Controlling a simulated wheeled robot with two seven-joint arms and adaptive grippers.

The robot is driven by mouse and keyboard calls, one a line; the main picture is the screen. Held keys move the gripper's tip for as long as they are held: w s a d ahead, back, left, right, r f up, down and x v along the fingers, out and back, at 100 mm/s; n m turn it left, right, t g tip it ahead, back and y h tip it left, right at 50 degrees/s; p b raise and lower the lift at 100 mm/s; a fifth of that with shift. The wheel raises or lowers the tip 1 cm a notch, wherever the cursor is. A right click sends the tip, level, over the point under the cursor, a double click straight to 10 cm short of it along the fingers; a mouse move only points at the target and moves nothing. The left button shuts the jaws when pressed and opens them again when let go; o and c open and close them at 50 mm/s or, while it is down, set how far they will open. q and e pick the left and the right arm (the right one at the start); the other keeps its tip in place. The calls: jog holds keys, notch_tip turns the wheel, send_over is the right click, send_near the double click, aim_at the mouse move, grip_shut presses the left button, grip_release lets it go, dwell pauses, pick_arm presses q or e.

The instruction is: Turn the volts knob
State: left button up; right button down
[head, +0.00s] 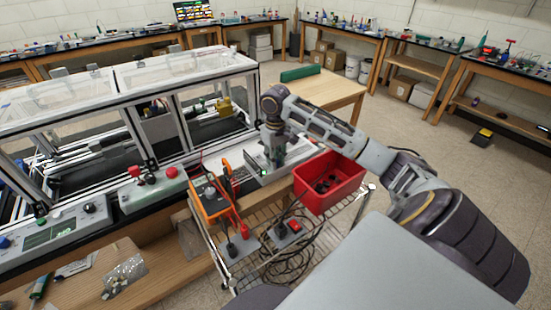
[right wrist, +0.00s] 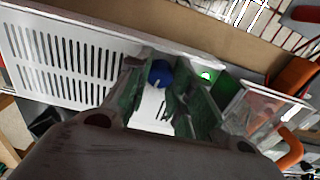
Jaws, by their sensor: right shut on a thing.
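A pale bench power supply (head: 300,152) sits on the wooden bench beside the framed machine in the head view. My right gripper (head: 273,152) reaches down over it from the right and hides much of its front. In the right wrist view, the supply's slotted casing (right wrist: 70,55) fills the upper left. A round blue knob (right wrist: 160,73) shows between the green fingers of my right gripper (right wrist: 165,98), which are closed on it. I cannot read a label by the knob. My left gripper is not in view.
An orange-framed instrument (head: 210,208) with leads stands left of the supply. A red bin (head: 336,190) is close on its right. Black cables (head: 290,258) lie coiled on the wire cart. The framed machine (head: 130,110) stands behind.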

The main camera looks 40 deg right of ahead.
jog(key=shift+r+n+p, duration=0.15)
jog(key=shift+n+p, duration=1.45)
jog(key=shift+p, duration=1.05)
jog(key=shift+n+p, duration=0.8)
jog(key=shift+p, duration=0.05)
jog(key=shift+n+p, duration=0.45)
jog(key=shift+n, duration=0.25)
jog(key=n, duration=1.7)
jog(key=shift+n, duration=0.3)
